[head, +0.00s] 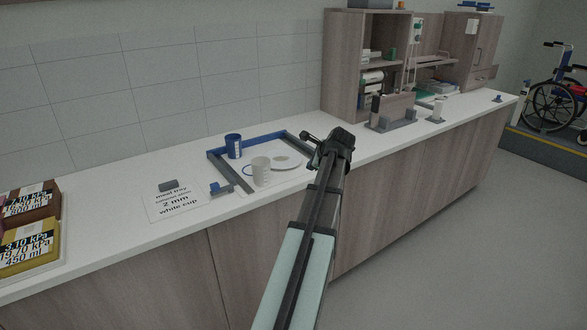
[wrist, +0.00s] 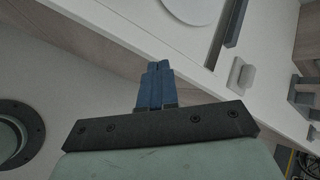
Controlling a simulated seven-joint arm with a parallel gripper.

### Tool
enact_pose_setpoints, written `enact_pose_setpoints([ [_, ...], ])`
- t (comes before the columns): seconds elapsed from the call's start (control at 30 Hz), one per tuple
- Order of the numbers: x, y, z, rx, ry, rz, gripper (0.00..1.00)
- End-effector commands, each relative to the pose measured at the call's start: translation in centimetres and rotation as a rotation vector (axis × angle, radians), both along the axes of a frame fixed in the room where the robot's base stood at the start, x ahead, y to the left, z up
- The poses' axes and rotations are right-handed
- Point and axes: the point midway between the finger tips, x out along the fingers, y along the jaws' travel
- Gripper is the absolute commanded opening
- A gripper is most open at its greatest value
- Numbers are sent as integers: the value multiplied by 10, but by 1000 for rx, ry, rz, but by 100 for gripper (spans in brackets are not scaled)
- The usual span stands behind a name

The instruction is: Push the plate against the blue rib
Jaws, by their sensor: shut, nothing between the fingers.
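The white plate (head: 286,161) lies flat inside a low rectangular frame on the counter. A blue rib (head: 262,138) forms the frame's back side, and the plate sits apart from it. My gripper (head: 308,137) is shut and empty, at the frame's right side, to the right of the plate. In the wrist view its blue fingers (wrist: 155,68) are together, and part of the plate (wrist: 190,8) shows at the top edge, clear of them. The gripper's height over the counter is hard to tell.
Grey rails (head: 230,171) border the frame. A printed card (head: 174,203) lies at left. Shelves (head: 368,65) stand at the back right.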

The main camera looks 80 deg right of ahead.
Motion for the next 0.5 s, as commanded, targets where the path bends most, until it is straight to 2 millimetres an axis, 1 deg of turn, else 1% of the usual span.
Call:
enact_pose_setpoints([
  [0.1,5,0,3,97,-141,-149,0],
  [0.2,7,0,4,180,-247,-273,0],
  [0.4,7,1,3,306,-389,-468,0],
  [0.5,7,1,3,342,-430,-524,0],
])
